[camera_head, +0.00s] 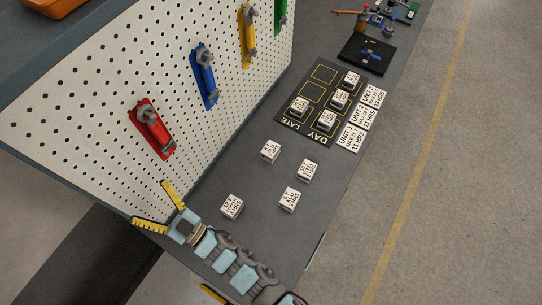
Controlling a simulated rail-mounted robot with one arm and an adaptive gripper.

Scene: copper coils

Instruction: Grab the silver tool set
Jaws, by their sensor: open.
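My gripper (149,201) is at the lower left, its two yellow-and-black fingers spread apart with nothing between them. It is near the bottom edge of the white pegboard. Grey metallic tools hang on coloured holders on the pegboard: a red holder (163,145) nearest my gripper, a blue holder (211,92), a yellow holder (246,52), and a green holder (281,27) cut by the top edge. I cannot tell which of these is the silver tool set. My gripper is apart from all of them.
The white pegboard (100,125) rises along the left of the dark bench (255,230). White labelled blocks, such as one block (232,206), stand on the bench. A black mat (312,130) holds more. A black tray (351,61) and small parts lie farther back. Floor is clear at right.

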